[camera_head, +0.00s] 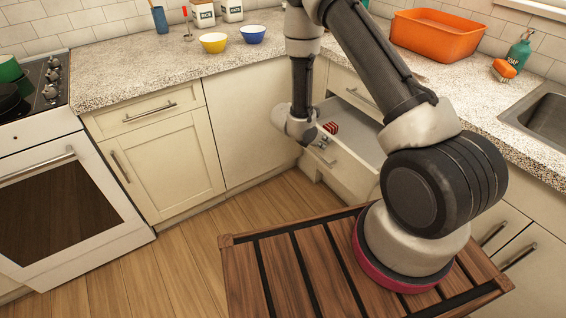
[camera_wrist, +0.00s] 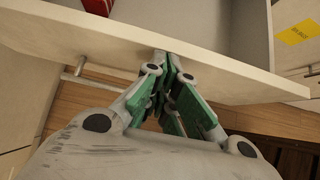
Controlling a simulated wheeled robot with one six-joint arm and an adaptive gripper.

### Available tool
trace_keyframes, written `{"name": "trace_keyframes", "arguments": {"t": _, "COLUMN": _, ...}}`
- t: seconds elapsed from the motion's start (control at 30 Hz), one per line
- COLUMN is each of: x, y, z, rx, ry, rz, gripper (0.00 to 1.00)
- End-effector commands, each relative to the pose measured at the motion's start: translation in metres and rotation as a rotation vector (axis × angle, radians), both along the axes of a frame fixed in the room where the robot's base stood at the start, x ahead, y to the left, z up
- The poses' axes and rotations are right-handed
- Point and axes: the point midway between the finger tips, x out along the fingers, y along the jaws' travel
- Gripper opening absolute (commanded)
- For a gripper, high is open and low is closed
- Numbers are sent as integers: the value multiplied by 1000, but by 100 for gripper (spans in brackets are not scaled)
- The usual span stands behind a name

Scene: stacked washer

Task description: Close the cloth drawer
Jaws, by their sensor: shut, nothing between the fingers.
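The cloth drawer (camera_head: 346,171) stands open below the counter, right of the corner, in the head view. A red striped cloth (camera_head: 331,127) lies inside it. In the wrist view the drawer's pale front panel (camera_wrist: 95,45) crosses the picture, with its bar handle (camera_wrist: 85,79) at left and a corner of the red cloth (camera_wrist: 98,6) behind it. My gripper (camera_wrist: 168,62) is shut and empty, its fingertips at the panel's outer side, right of the handle. I cannot tell whether they touch. In the head view my gripper (camera_head: 321,143) is small and partly hidden by my wrist.
A yellow label (camera_wrist: 297,32) is on a pale surface at right in the wrist view. The counter holds a yellow bowl (camera_head: 213,43), a blue bowl (camera_head: 253,34) and an orange tub (camera_head: 437,35). The white oven (camera_head: 70,205) is at left. Floor (camera_head: 180,245) is clear before the cabinets.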

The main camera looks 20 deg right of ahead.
Motion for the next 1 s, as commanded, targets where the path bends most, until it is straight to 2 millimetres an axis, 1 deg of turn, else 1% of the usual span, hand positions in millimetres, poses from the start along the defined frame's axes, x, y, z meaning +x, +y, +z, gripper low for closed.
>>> {"name": "trace_keyframes", "arguments": {"t": 0.03, "x": 4, "y": -16, "z": 0, "rx": 0, "ry": -1, "rz": -6, "gripper": 0}}
{"name": "trace_keyframes", "arguments": {"t": 0.2, "x": 18, "y": -60, "z": 0, "rx": 0, "ry": -1, "rz": -6, "gripper": 0}}
{"name": "trace_keyframes", "arguments": {"t": 0.4, "x": 34, "y": -109, "z": 0, "rx": 1, "ry": -2, "rz": -6, "gripper": 0}}
{"name": "trace_keyframes", "arguments": {"t": 0.5, "x": 41, "y": -129, "z": 0, "rx": 1, "ry": -2, "rz": -5, "gripper": 0}}
{"name": "trace_keyframes", "arguments": {"t": 0.6, "x": 47, "y": -146, "z": 0, "rx": -1, "ry": -2, "rz": -3, "gripper": 0}}
{"name": "trace_keyframes", "arguments": {"t": 0.73, "x": 52, "y": -162, "z": 0, "rx": 0, "ry": 0, "rz": -3, "gripper": 0}}
{"name": "trace_keyframes", "arguments": {"t": 0.9, "x": 56, "y": -174, "z": 0, "rx": 1, "ry": 0, "rz": -1, "gripper": 0}}
{"name": "trace_keyframes", "arguments": {"t": 1.0, "x": 57, "y": -177, "z": 0, "rx": 1, "ry": 0, "rz": 0, "gripper": 0}}
